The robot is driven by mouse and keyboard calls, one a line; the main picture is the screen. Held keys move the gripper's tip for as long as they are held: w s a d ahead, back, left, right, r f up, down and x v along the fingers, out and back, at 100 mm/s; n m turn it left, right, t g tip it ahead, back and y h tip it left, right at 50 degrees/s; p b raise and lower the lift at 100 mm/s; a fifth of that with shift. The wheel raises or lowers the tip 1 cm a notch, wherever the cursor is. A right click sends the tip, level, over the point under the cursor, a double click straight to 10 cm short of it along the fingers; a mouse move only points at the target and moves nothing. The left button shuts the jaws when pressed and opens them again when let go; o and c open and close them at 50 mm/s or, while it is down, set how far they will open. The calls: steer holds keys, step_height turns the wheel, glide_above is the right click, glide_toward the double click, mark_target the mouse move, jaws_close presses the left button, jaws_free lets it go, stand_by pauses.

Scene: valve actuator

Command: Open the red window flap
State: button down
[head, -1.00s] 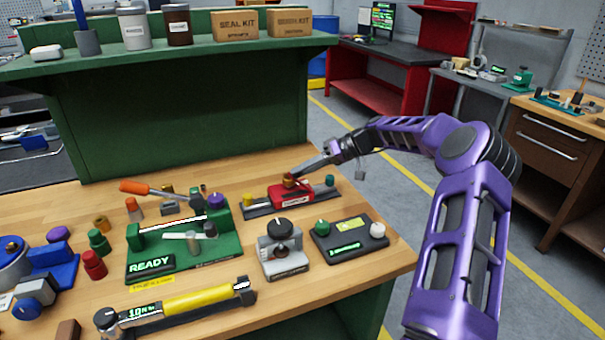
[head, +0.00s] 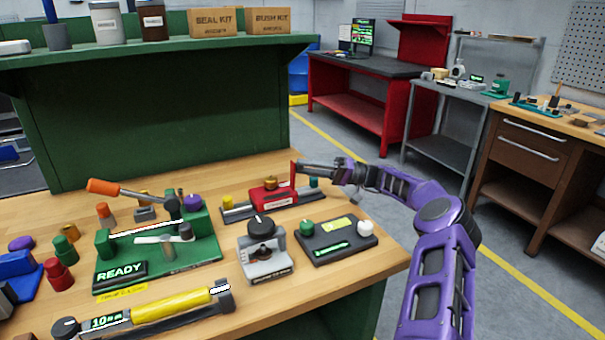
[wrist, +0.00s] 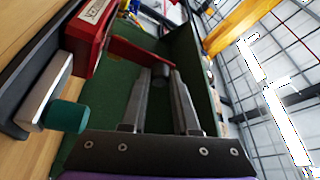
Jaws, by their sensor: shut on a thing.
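The red block (head: 272,195) with a brass knob (head: 271,183) on top sits on a dark rail on the green bench. Its red window flap (head: 293,178) stands upright at the block's right end. In the wrist view the flap (wrist: 140,52) reaches out from the red block (wrist: 88,35) to the fingertips. My gripper (head: 301,168) comes in from the right. In the wrist view my gripper (wrist: 161,70) is shut on the flap's outer end. The exact contact between the fingers is small and partly hidden.
A yellow knob (head: 227,202) and a teal knob (head: 314,183) stand at the rail's ends. A grey device with a black dial (head: 262,228) and a dark box with green and white knobs (head: 335,240) stand in front. The green fixture (head: 155,255) is at left.

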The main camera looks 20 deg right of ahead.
steer(key=shift+d+f+y, duration=0.15)
steer(key=shift+y, duration=0.15)
stand_by(0.4)
steer(key=c, duration=0.9)
jaws_free()
steer(key=shift+d+b, duration=0.1)
steer(key=shift+b, duration=0.2)
